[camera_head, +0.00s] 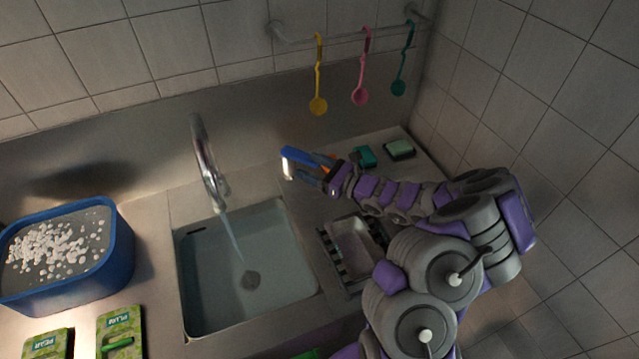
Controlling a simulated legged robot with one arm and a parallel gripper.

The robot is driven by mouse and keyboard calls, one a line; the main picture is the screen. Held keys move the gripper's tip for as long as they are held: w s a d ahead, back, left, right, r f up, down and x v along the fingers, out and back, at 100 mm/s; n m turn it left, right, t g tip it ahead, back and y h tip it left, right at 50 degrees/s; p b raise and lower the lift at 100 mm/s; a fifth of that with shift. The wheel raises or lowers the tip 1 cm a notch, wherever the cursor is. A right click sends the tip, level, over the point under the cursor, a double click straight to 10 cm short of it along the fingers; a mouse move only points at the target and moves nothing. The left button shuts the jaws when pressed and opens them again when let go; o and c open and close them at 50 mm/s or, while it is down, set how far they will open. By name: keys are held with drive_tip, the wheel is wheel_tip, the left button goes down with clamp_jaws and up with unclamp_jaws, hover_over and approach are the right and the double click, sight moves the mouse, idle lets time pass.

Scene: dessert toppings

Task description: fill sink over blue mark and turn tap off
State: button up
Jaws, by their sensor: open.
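The sink (208,281) is set in the counter in the middle of the view. The curved metal tap (204,160) stands behind it, and a stream of water (233,237) runs from its spout into the basin. The drain (251,280) shows through the water. I cannot make out a blue mark; a small dark slot (192,231) shows on the upper left wall. My gripper (285,163) is open, right of the tap and above the counter behind the sink's right corner. A small pale upright piece at the fingers may be the tap's lever; contact is unclear.
A blue tub (122,250) of white pieces stands at the left, with green packets (121,322) in front. A metal tray (352,243) lies right of the sink beneath my arm. Sponges (399,149) lie behind. Yellow (318,75), pink and teal spoons hang from a rail.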

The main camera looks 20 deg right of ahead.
drive_tip(key=s+p, duration=0.1)
drive_tip(key=s, duration=0.6)
drive_tip(key=shift+s+r, duration=0.35)
drive_tip(key=shift+s, duration=0.05)
